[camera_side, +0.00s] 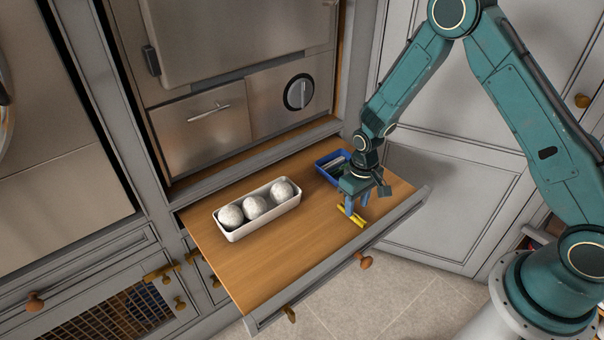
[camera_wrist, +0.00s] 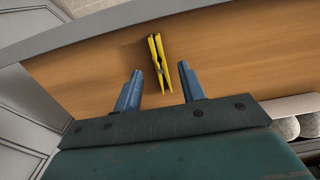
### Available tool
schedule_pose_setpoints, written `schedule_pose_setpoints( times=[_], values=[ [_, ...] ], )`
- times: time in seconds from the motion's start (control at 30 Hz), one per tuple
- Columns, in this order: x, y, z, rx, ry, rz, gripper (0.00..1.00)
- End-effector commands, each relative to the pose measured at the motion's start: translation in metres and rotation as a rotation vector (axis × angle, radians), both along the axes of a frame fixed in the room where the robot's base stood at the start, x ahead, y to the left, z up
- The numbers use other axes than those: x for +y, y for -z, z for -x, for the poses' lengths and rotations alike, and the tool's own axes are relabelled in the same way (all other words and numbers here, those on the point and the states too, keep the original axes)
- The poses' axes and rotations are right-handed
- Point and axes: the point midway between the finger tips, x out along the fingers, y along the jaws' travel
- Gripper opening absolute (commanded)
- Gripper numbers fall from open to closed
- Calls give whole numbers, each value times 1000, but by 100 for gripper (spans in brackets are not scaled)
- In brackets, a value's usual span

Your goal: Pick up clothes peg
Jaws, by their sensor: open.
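The clothes peg (camera_wrist: 159,60) is yellow and lies on the wooden drawer bottom near the drawer front. In the side view the peg (camera_side: 357,219) shows just beneath my gripper (camera_side: 351,210), partly hidden by its fingers. In the wrist view my gripper (camera_wrist: 158,88) has its two blue fingers apart. The near end of the peg lies in line with the gap between the fingertips, with a finger to each side. I see no contact between the fingers and the peg.
The drawer (camera_side: 270,273) is pulled open. A white tray (camera_side: 233,234) with three pale balls stands in it to the left. A blue bin (camera_side: 325,172) with items inside stands behind my gripper. The drawer front (camera_side: 404,212) is a raised edge close to the peg.

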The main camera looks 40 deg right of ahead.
Motion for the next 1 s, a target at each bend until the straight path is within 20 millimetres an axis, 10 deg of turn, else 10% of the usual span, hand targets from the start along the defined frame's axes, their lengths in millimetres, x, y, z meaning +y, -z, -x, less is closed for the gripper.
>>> schedule_pose_setpoints(
  times=[0.87, 1.0],
  values=[
    [0, 32, 0, 2, 0, 2, 40],
    [0, 32, 0, 2, 0, 2, 19]
  ],
)
